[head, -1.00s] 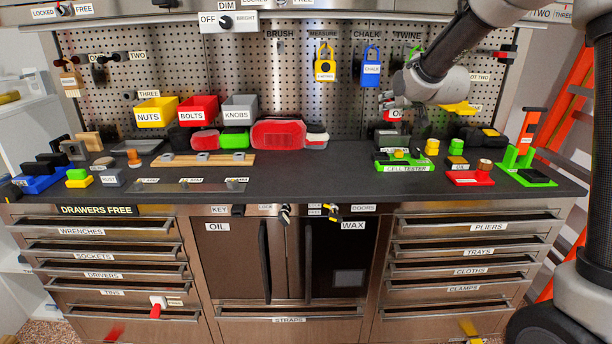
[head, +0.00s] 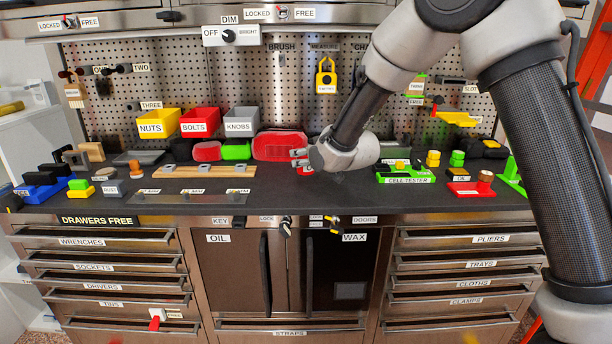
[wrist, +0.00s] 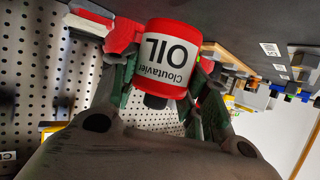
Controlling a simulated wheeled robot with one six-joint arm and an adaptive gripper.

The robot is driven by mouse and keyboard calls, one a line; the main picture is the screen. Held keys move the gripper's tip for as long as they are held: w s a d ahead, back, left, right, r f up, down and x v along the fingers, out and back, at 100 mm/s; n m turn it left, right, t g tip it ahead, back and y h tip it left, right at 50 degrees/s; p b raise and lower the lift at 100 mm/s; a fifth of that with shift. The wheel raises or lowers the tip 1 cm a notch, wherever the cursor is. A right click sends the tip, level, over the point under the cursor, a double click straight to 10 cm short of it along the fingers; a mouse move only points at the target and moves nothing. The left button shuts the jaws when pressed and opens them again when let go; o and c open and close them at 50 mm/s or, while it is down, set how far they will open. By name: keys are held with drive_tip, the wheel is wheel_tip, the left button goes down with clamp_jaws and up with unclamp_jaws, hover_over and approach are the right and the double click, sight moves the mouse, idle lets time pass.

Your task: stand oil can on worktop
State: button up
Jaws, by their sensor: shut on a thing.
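The oil can shows in the wrist view (wrist: 166,62) as a red and white cylinder labelled OIL, with a dark cap. My gripper (wrist: 160,90) is shut on it, one finger on each side. In the head view my gripper (head: 299,158) is over the middle of the worktop (head: 310,198), and a little red of the can (head: 306,171) shows below it. The can looks upright, with its base toward the worktop. I cannot tell whether the base touches. My gripper and wrist hide most of the can in the head view.
A red rounded case (head: 278,146) stands just behind and left of my gripper. A wooden rail (head: 200,171) lies to the left. The green cell tester (head: 405,176) and a red tray (head: 470,188) are to the right. The front middle of the worktop is clear.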

sight(311, 172)
drive_tip(key=shift+d+f, duration=0.1)
drive_tip(key=shift+f, duration=2.3)
drive_tip(key=shift+f, duration=0.15)
drive_tip(key=o, duration=1.1)
